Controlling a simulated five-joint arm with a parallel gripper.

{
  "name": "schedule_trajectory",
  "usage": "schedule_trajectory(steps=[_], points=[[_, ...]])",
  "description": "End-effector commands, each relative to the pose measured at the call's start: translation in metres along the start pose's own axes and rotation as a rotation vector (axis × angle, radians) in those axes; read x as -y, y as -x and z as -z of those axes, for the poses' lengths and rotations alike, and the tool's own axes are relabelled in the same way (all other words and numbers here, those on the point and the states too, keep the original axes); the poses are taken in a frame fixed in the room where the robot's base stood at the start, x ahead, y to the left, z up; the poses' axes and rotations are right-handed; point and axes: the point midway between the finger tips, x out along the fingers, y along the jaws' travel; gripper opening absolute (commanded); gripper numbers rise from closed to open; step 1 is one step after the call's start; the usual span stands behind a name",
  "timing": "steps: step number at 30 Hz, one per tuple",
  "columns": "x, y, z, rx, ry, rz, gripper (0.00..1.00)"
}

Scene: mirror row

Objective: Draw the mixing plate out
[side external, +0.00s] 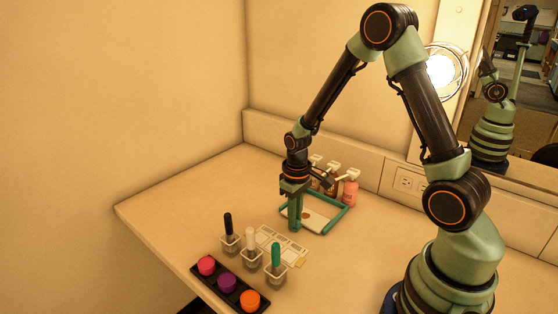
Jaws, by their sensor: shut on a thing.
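The mixing plate (318,222) is a pale flat piece with a brownish smear, lying on the counter within a teal frame (336,224) in front of the pump bottles. My gripper (295,222) points down at the plate's left edge, with its fingers low at the counter. It is shut on the mixing plate at that edge. The fingers hide the exact place of the grip and part of the plate's left side.
Pump bottles (349,190) stand close behind the frame. To the front left are a marked card (282,243), small clear holders with a black (228,225), a white (250,238) and a teal (276,256) handle, and a black tray (233,289) of colour pots. The left counter is clear.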

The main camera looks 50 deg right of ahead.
Motion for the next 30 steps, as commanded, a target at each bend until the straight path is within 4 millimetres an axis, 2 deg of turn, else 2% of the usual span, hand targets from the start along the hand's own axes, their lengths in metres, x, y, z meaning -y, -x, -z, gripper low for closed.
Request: schedule_trajectory(steps=[2, 3, 4, 5, 17, 22, 30], points=[[0.0, 0.001, 0.0, 0.001, -0.001, 0.0, 0.0], [-0.001, 0.001, 0.0, 0.001, -0.001, 0.0, 0.33], [-0.001, 0.001, 0.0, 0.001, -0.001, 0.0, 0.44], [-0.001, 0.001, 0.0, 0.001, -0.001, 0.0, 0.47], [-0.001, 0.005, 0.001, -0.002, 0.0, 0.0, 0.47], [-0.001, 0.027, 0.001, -0.005, 0.0, -0.001, 0.47], [-0.001, 0.082, 0.001, -0.006, -0.001, -0.001, 0.47]])
